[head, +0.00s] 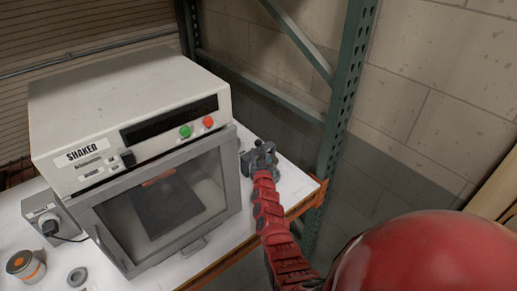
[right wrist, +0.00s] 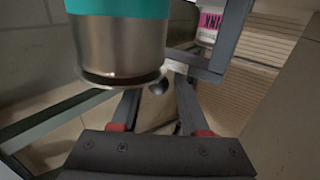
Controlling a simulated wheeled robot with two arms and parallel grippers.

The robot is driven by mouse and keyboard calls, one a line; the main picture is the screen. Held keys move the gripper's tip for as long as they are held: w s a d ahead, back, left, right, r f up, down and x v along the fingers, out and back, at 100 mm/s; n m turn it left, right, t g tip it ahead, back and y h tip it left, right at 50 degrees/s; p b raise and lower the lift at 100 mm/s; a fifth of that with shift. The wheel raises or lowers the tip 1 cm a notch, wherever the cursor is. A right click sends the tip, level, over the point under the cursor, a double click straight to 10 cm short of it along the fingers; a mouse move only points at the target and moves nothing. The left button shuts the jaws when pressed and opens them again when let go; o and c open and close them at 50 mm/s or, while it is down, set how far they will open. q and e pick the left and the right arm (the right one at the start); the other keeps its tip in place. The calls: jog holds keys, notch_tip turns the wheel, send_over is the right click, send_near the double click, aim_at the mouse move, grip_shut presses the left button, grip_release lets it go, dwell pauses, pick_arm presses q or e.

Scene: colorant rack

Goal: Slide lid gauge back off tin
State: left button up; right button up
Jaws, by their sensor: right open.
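In the head view my right arm reaches up from the bottom, and its gripper (head: 259,158) is at the right side of the shaker, over the white bench top. In the right wrist view the two fingers (right wrist: 157,95) are apart, and a small dark round knob (right wrist: 158,86) shows between or behind them; I cannot tell whether it belongs to the lid gauge. A metal tin with a teal band (right wrist: 122,45) hangs large at the top, close to the camera. I cannot make out the lid gauge for certain. My left gripper is not in view.
The shaker (head: 130,105) fills the bench's middle. A small grey box (head: 50,217), an orange-labelled tin (head: 25,264) and a grey ring (head: 77,276) lie to its left. A green rack post (head: 347,95) stands right. A pink-labelled can (right wrist: 209,21) shows in the wrist view.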

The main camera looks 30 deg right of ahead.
aim_at(258, 148)
jog(key=shift+f+b+x, duration=0.25)
jog(key=shift+b+x, duration=0.15)
jog(key=shift+x, duration=0.8)
jog(key=shift+w+d+r, duration=0.15)
jog(key=shift+w+d, duration=0.2)
jog(key=shift+w, duration=0.25)
grip_shut()
jog(key=shift+r, duration=0.1)
